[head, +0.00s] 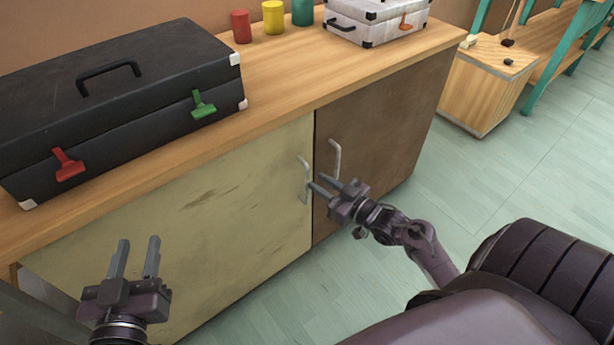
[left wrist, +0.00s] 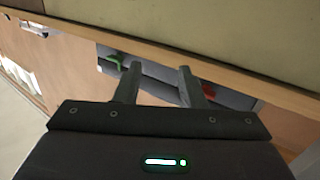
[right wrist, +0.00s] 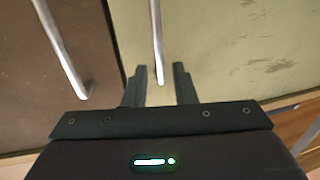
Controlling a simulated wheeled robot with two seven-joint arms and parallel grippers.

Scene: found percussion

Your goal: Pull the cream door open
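The cream door (head: 225,215) is the left door of the low wooden cabinet and looks shut. Its metal bar handle (head: 304,172) is at its right edge and also shows in the right wrist view (right wrist: 156,40). My right gripper (head: 316,184) is open at this handle. In the right wrist view the handle's end lies in line with the gap between the fingertips (right wrist: 160,70); I cannot tell how deep it sits or whether they touch. My left gripper (head: 138,243) is open and empty, in front of the cream door's left part.
The brown door (head: 375,140) with its own bar handle (head: 336,158) is right beside the cream one. A black case (head: 120,85), coloured cans (head: 273,17) and a white case (head: 375,22) stand on the cabinet top (head: 285,85). The green floor (head: 480,200) is clear.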

